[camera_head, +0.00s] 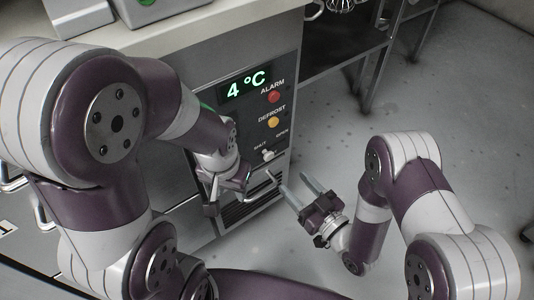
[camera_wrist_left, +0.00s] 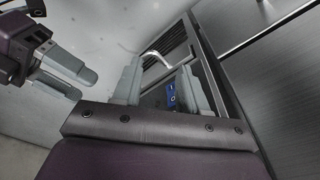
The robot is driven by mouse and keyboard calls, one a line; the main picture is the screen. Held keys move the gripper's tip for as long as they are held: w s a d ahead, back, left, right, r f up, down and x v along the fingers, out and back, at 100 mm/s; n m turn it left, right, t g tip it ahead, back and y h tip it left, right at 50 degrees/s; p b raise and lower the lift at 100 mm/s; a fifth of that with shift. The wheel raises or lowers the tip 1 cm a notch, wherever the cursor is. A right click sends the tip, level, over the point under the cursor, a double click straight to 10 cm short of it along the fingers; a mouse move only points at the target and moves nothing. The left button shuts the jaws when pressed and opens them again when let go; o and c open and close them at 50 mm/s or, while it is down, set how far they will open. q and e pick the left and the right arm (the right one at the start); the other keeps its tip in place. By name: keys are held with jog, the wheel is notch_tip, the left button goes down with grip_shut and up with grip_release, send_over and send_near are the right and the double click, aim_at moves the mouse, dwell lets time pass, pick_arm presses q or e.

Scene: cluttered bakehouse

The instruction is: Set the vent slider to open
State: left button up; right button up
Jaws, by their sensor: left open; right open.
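The vent slider (camera_head: 268,155) is a small pale knob low on the cabinet's control panel. A faint label is to its upper left and the OPEN label to its upper right; its exact setting is too small to tell. My left gripper (camera_head: 229,192) is open, just below and left of the slider, apart from it. Its two fingers (camera_wrist_left: 160,72) show in the left wrist view, with a blue rocker switch (camera_wrist_left: 171,95) seen between them. My right gripper (camera_head: 294,190) is open and empty, below and right of the slider, off the cabinet's side.
The panel carries a 4 °C display (camera_head: 245,85), a red ALARM button (camera_head: 274,97) and a yellow DEFROST button (camera_head: 273,122). A dark vent grille (camera_head: 250,204) sits below. A counter (camera_head: 210,28) overhangs at the top. The floor (camera_head: 335,135) to the right is clear.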

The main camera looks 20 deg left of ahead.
aim_at(270, 157)
jog(key=b+x, duration=0.3)
jog(key=x, duration=0.6)
jog(key=shift+w+a+f, duration=0.15)
jog(key=shift+f, duration=0.05)
jog(key=shift+w+a+r, duration=0.15)
jog(key=shift+w+a, duration=0.1)
jog(key=shift+a, duration=0.1)
